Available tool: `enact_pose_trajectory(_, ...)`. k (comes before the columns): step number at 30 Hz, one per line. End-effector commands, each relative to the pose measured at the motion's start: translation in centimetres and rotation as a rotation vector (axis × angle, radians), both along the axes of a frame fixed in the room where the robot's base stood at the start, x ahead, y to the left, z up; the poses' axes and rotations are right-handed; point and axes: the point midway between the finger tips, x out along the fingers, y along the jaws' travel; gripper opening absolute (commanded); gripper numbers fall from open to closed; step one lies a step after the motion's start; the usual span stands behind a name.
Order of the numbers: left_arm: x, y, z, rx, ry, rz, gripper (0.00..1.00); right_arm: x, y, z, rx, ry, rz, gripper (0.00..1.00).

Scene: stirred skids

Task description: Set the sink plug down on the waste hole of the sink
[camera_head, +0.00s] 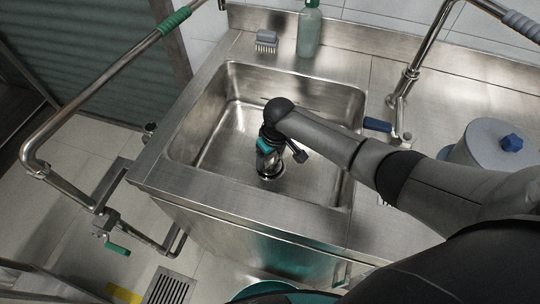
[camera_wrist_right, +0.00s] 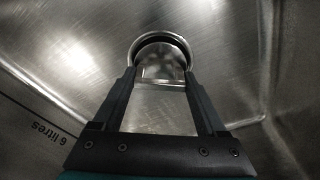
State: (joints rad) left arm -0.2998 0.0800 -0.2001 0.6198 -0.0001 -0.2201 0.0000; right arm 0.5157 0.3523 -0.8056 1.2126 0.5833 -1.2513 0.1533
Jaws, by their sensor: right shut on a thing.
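The steel sink (camera_head: 215,120) is set in a metal counter. My right gripper (camera_head: 268,165) reaches down into its basin, close to the floor. In the wrist view the right gripper (camera_wrist_right: 160,75) has its fingers on either side of a shiny round steel piece, the sink plug (camera_wrist_right: 160,66), and is shut on it. A bright round rim with a dark band, seemingly the waste hole (camera_wrist_right: 134,46), shows around the plug's far side. From these views I cannot tell whether the plug touches the hole. My left gripper is out of view.
A green bottle (camera_head: 309,30) and a grey brush (camera_head: 266,41) stand behind the basin. A tap with a blue handle (camera_head: 377,125) is to its right, then a grey round container (camera_head: 490,143). A bent metal rail (camera_head: 90,95) is at left. The basin's left side is clear.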

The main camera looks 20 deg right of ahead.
Motion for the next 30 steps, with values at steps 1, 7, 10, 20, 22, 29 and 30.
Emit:
enact_pose_trajectory(1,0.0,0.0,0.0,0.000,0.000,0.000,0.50,0.0,0.0,0.0,0.000,0.000,0.000,0.15)
enact_pose_trajectory(7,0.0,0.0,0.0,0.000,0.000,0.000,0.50,0.0,0.0,0.0,0.000,0.000,0.000,0.85)
enact_pose_trajectory(10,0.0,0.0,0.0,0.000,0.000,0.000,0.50,0.0,0.0,0.0,0.000,0.000,0.000,0.96)
enact_pose_trajectory(20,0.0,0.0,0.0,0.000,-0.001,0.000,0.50,0.0,0.0,0.0,0.000,0.001,0.000,1.00)
enact_pose_trajectory(22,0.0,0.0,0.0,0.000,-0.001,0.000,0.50,0.0,0.0,0.0,0.000,0.001,0.000,1.00)
enact_pose_trajectory(29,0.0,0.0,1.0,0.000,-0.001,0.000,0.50,0.0,0.0,0.9,0.000,0.001,0.000,1.00)
enact_pose_trajectory(30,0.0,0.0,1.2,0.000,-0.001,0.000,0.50,0.0,0.0,1.1,0.000,0.001,-0.001,1.00)
